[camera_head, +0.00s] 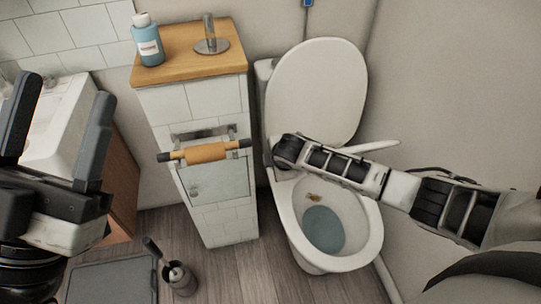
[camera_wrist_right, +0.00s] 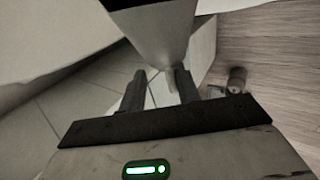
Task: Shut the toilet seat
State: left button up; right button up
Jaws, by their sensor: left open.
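The toilet lid (camera_head: 316,92) is a white oval raised upright at the back of the toilet. The white toilet bowl (camera_head: 368,247) is uncovered, with bluish water inside. My right arm reaches in from the right across the back of the bowl, its dark wrist end in front of the lid's lower left. The right gripper is not clear in the head view; in the right wrist view its two fingers (camera_wrist_right: 160,73) are apart, with a pale surface beyond. Contact with the lid cannot be told. My left gripper (camera_head: 67,88) is open and empty at the far left.
A tiled cabinet (camera_head: 215,105) with a wooden top stands left of the toilet, with a blue bottle (camera_head: 148,42) on it and a paper-roll holder (camera_head: 206,152) on its front. A toilet brush (camera_head: 178,275) stands on the floor. A wall closes the right side.

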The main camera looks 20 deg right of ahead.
jog(key=shift+r, duration=0.1)
jog(key=p+v, duration=0.9)
jog(key=v, duration=0.9)
jog(key=shift+s+p, duration=0.35)
dwell(1.1)
jog(key=shift+a, duration=0.1)
dwell(0.4)
